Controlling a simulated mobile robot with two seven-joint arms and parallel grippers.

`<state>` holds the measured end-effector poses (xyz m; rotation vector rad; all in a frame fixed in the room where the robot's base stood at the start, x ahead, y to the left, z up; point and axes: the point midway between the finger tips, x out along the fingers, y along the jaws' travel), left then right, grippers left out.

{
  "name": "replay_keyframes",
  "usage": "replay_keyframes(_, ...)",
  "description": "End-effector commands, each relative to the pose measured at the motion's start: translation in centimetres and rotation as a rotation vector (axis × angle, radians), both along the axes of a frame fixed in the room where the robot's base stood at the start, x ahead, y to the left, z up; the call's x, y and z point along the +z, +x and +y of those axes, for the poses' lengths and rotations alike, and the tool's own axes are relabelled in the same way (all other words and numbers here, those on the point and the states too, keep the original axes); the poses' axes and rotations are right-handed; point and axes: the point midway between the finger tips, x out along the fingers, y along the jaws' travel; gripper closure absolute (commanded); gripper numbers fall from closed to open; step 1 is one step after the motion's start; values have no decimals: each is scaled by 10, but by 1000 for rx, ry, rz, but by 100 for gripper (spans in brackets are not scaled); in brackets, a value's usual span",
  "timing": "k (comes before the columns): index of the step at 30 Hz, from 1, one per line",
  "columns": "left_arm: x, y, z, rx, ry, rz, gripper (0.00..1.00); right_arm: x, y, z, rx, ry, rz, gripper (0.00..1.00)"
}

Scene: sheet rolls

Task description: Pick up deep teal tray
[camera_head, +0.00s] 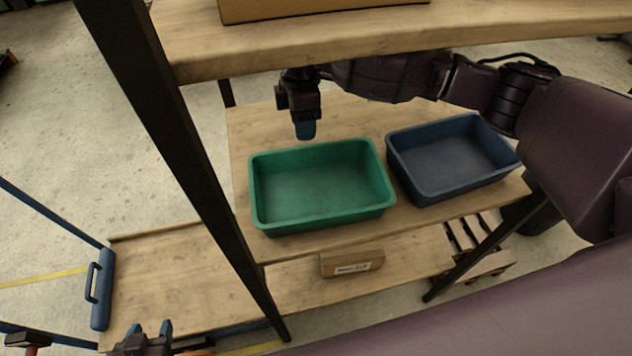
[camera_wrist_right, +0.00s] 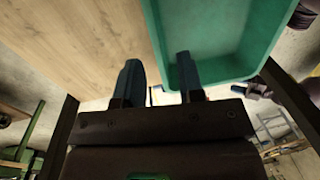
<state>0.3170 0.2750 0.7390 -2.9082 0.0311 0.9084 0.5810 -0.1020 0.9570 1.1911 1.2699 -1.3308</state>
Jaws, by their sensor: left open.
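The deep teal tray (camera_head: 325,221) sits empty and upright on the wooden shelf, left of a dark blue tray (camera_head: 455,190). My right gripper (camera_head: 306,132) reaches around from the right and points down near the tray's far rim. In the right wrist view the right gripper (camera_wrist_right: 158,75) is open, with a rim of the teal tray (camera_wrist_right: 215,40) running between the lines of its two fingers. No contact is visible. My left gripper (camera_head: 150,335) is open and empty at the bottom left, well away from the tray and partly cut off.
An upper shelf (camera_head: 400,45) with a cardboard box (camera_head: 300,8) hangs over the back. A dark upright post (camera_head: 190,150) stands left of the trays. A small labelled box (camera_head: 352,263) lies on the lower shelf (camera_head: 180,285). A blue-handled cart (camera_head: 102,290) stands at left.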

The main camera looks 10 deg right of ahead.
Motion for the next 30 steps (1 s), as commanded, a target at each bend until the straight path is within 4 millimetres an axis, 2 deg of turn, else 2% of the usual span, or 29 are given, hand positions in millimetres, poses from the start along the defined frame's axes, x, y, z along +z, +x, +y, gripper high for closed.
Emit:
replay_keyframes(6,-9,-3,0,0,0,14,47,-34,-4,1,-1,0,4,65)
replay_keyframes(14,-2,4,-2,-4,-1,-7,47,-51,-5,1,-1,1,1,65)
replay_keyframes(24,-14,1,-2,-5,-1,13,47,-93,-6,3,-2,1,2,65)
replay_keyframes(30,-11,4,-3,-6,-1,6,47,-96,-6,3,-1,1,-2,65)
